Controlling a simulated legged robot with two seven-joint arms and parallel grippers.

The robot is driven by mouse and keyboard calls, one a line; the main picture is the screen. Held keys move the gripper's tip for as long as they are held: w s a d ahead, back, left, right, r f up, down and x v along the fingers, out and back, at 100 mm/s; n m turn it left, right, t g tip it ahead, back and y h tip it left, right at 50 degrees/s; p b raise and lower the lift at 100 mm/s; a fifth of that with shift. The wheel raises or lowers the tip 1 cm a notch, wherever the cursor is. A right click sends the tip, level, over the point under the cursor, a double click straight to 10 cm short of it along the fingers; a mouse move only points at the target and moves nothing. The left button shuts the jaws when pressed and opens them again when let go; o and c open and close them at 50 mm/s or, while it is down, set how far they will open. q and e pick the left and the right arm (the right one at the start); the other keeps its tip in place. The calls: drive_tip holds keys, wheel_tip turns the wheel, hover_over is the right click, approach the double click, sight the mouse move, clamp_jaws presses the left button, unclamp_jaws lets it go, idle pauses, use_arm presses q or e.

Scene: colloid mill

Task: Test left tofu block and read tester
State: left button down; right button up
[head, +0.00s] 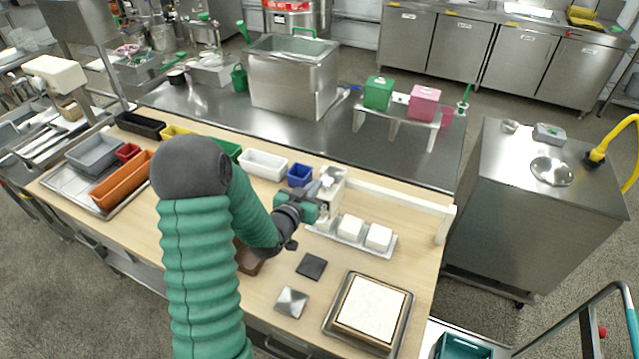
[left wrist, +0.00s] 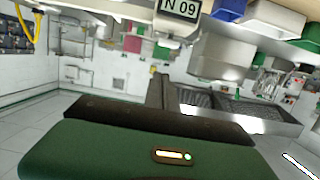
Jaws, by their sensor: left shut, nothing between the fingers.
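White tofu blocks sit in a metal tray (head: 352,244) on the wooden table. The middle block (head: 350,226) and the right block (head: 378,237) show clearly. The left tofu block (head: 327,222) is mostly hidden behind my left gripper (head: 322,208). A pale tester (head: 332,183) stands just behind that gripper; I cannot tell whether they touch. My left gripper is shut and empty. In the left wrist view, a display (left wrist: 179,9) at the top edge reads "N 09", and my green gripper housing fills the bottom. My right gripper is not in view.
A blue bin (head: 299,175) and a white bin (head: 263,164) stand behind my arm. A dark square plate (head: 311,266), a metal square (head: 292,302) and a framed white slab (head: 371,308) lie in front. A white rail (head: 400,195) borders the table's back right.

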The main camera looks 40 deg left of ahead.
use_arm(q)
drive_tip(key=v, duration=0.2)
drive_tip(key=shift+s+a, duration=0.2)
drive_tip(key=shift+s, duration=0.3)
drive_tip(key=shift+d, duration=0.1)
drive_tip(key=s+d+f+m+g+h, duration=0.1)
drive_tip(key=d+f+g+h, duration=0.15)
drive_tip(key=d, duration=0.45)
drive_tip(key=s+d+f+m+g+h, duration=0.1)
drive_tip(key=d+f+g, duration=0.3)
drive_tip(key=d, duration=0.3)
drive_tip(key=s+d+m+g+h, duration=0.1)
drive_tip(key=s+d+g, duration=0.4)
drive_tip(key=s+d, duration=0.6)
drive_tip(key=shift+f+g, duration=0.25)
drive_tip(key=shift+g, duration=0.1)
